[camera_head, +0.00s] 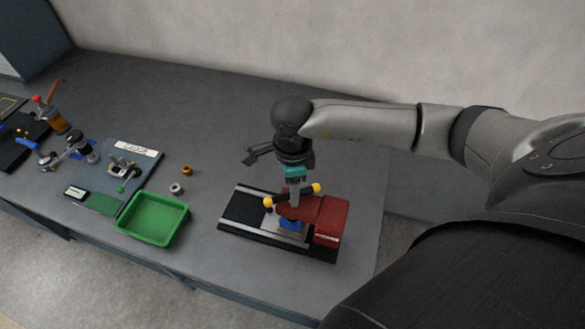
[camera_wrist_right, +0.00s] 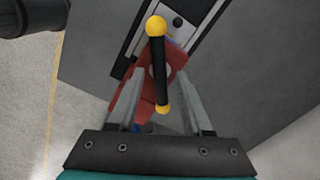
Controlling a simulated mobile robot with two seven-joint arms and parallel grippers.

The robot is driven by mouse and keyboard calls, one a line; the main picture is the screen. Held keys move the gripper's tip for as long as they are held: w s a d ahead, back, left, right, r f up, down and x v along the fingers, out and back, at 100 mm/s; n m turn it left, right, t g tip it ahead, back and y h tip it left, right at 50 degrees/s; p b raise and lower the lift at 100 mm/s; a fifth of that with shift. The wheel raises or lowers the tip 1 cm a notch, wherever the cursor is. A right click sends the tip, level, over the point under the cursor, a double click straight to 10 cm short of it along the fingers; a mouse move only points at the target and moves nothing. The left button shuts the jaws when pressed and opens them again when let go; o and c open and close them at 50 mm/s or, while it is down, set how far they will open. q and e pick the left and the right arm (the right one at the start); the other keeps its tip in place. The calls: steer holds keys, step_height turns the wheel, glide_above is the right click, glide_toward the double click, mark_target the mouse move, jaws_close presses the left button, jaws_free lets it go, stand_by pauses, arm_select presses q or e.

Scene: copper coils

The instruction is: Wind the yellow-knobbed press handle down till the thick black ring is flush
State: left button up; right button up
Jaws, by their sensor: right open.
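The press (camera_head: 331,222) is a red body on a black base with light rails, near the table's right end. Its handle is a black bar (camera_wrist_right: 160,72) with yellow knobs at both ends, one knob showing at the left (camera_head: 268,201) in the head view. My right gripper (camera_head: 293,197) points down from above at the handle. In the right wrist view its open fingers (camera_wrist_right: 160,80) lie either side of the bar, with no contact visible. I cannot make out the thick black ring. My left gripper is not in view.
A green tray (camera_head: 153,237) stands left of the press. A copper ring (camera_head: 186,170) and a grey ring (camera_head: 177,188) lie behind it. A grey-blue board with a small fixture (camera_head: 124,168) and other tools are farther left. The table behind the press is clear.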

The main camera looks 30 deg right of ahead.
steer(key=shift+r+p, duration=1.8)
steer(key=shift+r, duration=1.1)
